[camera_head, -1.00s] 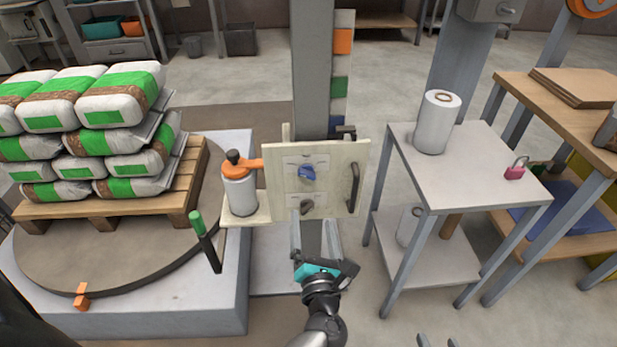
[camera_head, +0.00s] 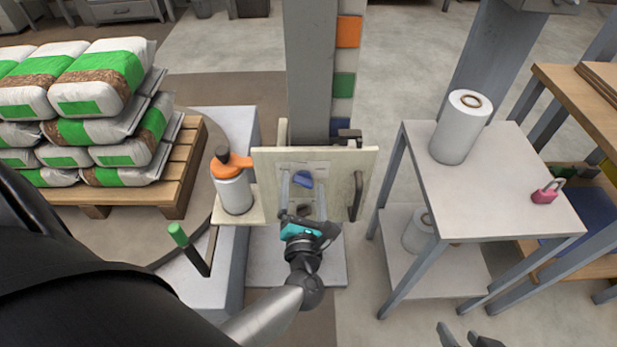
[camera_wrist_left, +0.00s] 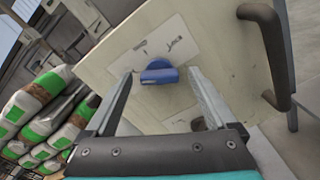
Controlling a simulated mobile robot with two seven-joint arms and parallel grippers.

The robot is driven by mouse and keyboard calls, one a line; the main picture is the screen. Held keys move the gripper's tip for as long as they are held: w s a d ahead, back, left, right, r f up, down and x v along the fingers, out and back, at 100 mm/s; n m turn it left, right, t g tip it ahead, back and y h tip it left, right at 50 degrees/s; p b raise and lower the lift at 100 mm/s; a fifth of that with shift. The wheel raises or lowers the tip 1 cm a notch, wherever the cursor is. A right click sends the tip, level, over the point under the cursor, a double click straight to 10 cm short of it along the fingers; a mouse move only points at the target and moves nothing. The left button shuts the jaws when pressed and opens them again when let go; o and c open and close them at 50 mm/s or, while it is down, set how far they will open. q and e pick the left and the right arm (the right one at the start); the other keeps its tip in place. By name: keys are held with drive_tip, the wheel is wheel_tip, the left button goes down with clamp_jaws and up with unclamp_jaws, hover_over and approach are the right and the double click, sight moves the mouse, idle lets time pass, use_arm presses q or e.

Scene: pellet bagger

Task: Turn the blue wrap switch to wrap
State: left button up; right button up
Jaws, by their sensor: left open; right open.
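The blue wrap switch (camera_head: 303,179) is a knob on the front of the pale control panel (camera_head: 268,175). It also shows in the left wrist view (camera_wrist_left: 158,74), with printed marks around it. My left gripper (camera_head: 303,187) is open in front of the panel, with one finger on each side of the switch. In the left wrist view there is a gap between each finger and the knob, and I cannot tell whether the tips touch the panel. A dark knob (camera_head: 304,210) sits lower on the panel. My right gripper (camera_head: 461,334) is open and empty at the bottom edge.
A dark handle (camera_head: 357,195) stands out on the panel's right side. An orange-topped canister (camera_head: 233,191) stands on a shelf to the left. A green-tipped lever (camera_head: 190,248) is further left. A table with a white roll (camera_head: 460,128) is to the right.

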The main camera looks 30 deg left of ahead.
use_arm(q)
drive_tip(key=c, duration=1.4)
use_arm(e)
drive_tip(key=shift+s, duration=0.1)
use_arm(q)
drive_tip(key=shift+r+m, duration=0.1)
drive_tip(key=shift+m, duration=0.2)
drive_tip(key=shift+m+p, duration=0.85)
drive_tip(key=shift+m, duration=0.05)
use_arm(e)
drive_tip(key=s+d+r+g+h, duration=0.1)
drive_tip(key=s+d+g, duration=0.1)
drive_tip(key=s+d, duration=0.1)
use_arm(q)
drive_tip(key=m+p, duration=0.3)
drive_tip(key=m, duration=0.3)
drive_tip(key=shift+w+m+p, duration=0.1)
drive_tip(key=shift+m+p, duration=0.5)
drive_tip(key=shift+m, duration=1.1)
use_arm(e)
wheel_tip(320, 180, down, 10)
drive_tip(key=g, duration=0.1)
drive_tip(key=shift+s+r+g, duration=0.2)
drive_tip(key=shift+s+g, duration=0.1)
drive_tip(key=shift+g, duration=0.1)
